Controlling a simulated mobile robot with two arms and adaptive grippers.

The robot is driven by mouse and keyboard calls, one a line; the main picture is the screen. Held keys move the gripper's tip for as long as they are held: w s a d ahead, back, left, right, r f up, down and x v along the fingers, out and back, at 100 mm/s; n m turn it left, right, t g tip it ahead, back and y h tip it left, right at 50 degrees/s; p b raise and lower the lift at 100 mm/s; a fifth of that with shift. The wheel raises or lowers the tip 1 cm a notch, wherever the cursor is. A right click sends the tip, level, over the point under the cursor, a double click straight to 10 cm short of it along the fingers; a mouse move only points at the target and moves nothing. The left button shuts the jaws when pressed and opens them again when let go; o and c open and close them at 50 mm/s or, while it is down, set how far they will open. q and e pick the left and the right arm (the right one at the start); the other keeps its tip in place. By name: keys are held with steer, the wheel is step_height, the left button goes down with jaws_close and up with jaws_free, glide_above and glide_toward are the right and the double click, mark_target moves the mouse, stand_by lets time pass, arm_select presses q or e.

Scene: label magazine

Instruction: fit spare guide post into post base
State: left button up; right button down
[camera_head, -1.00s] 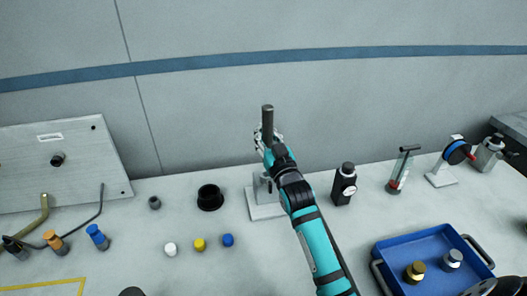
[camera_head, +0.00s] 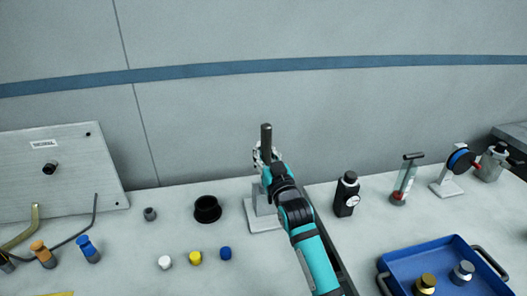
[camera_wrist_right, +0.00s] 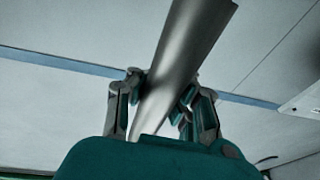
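The guide post (camera_head: 266,138) is a dark grey cylinder, upright in the head view above a grey stand. My right gripper (camera_head: 264,158) is shut around it. In the right wrist view, the post (camera_wrist_right: 184,55) runs between the fingers (camera_wrist_right: 160,95). The grey stand (camera_head: 261,217) has a square plate on the bench and is partly hidden by my right arm. A black flanged cup (camera_head: 207,210) stands open to its left. I cannot tell for certain which of these is the post base, nor whether the post's hidden lower end touches the stand. My left gripper is not in view.
A black bottle with a dial (camera_head: 346,194) stands right of my arm. A blue tray (camera_head: 398,264) holds gold and silver weights. White, yellow and blue caps (camera_head: 225,253) lie at the front. A tilted panel (camera_head: 60,175) leans at left.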

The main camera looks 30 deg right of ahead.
steer(key=shift+f, duration=0.3)
steer(key=c, duration=1.4)
jaws_free()
steer(key=shift+o, duration=0.2)
steer(key=shift+r, duration=0.1)
steer(key=shift+r, duration=0.35)
steer(key=shift+s, duration=0.3)
steer(key=b+v, duration=0.1)
steer(key=v, duration=1)
steer(key=shift+s, duration=0.2)
steer(key=shift+a, duration=0.1)
